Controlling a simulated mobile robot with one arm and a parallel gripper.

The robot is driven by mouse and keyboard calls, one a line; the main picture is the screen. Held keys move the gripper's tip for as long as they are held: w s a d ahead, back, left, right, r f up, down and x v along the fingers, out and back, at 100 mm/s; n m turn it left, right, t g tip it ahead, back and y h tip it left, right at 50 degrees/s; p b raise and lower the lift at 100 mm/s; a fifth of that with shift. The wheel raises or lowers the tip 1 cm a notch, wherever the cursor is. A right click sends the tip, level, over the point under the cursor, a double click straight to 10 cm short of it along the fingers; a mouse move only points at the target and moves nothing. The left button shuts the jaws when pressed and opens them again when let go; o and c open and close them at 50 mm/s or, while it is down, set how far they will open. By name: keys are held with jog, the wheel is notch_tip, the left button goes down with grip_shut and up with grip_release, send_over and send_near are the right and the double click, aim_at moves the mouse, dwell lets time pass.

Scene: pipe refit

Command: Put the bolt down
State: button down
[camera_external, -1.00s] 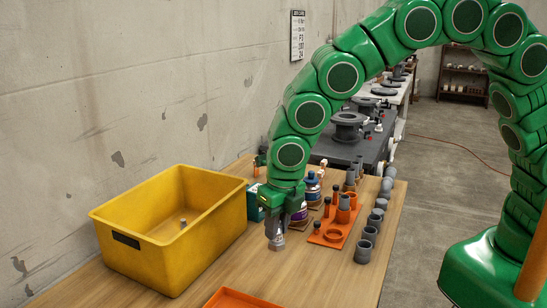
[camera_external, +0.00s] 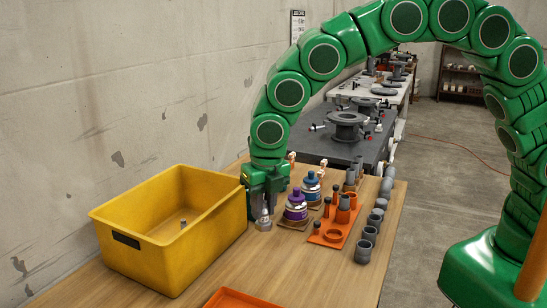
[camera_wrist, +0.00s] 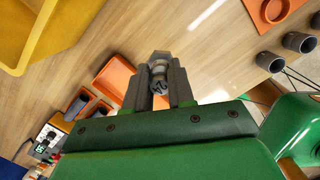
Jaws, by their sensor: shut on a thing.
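My gripper (camera_external: 264,208) is shut on a silver-grey bolt (camera_external: 264,221), which points down close above the wooden table, right of the yellow bin. I cannot tell whether its lower end touches the table. In the wrist view the bolt (camera_wrist: 159,76) sits between the two grey fingers of my gripper (camera_wrist: 158,88). Its upper part is partly hidden by the fingers in the external view.
A yellow bin (camera_external: 150,262) stands just left, with a small grey piece (camera_external: 183,223) inside. Purple (camera_external: 296,208) and blue (camera_external: 312,190) topped items and an orange tray (camera_external: 333,235) with fittings stand to the right. Bare table (camera_external: 290,265) lies in front.

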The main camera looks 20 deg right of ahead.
jog(key=shift+w+a+r+m+h, duration=0.4)
jog(key=shift+w+a+m, duration=1.4)
jog(key=shift+w, duration=2.45)
jog(key=shift+w+a+r+m+h, duration=0.1)
jog(key=shift+w+a+r+m, duration=0.5)
jog(key=shift+w+a+m, duration=2.4)
jog(key=a+f+n, duration=0.7)
jog(key=a+f, duration=0.1)
jog(key=f, duration=0.3)
jog(key=shift+a+y, duration=0.3)
jog(key=shift+a, duration=0.1)
jog(key=shift+f, duration=0.1)
jog(key=shift+f, duration=2.35)
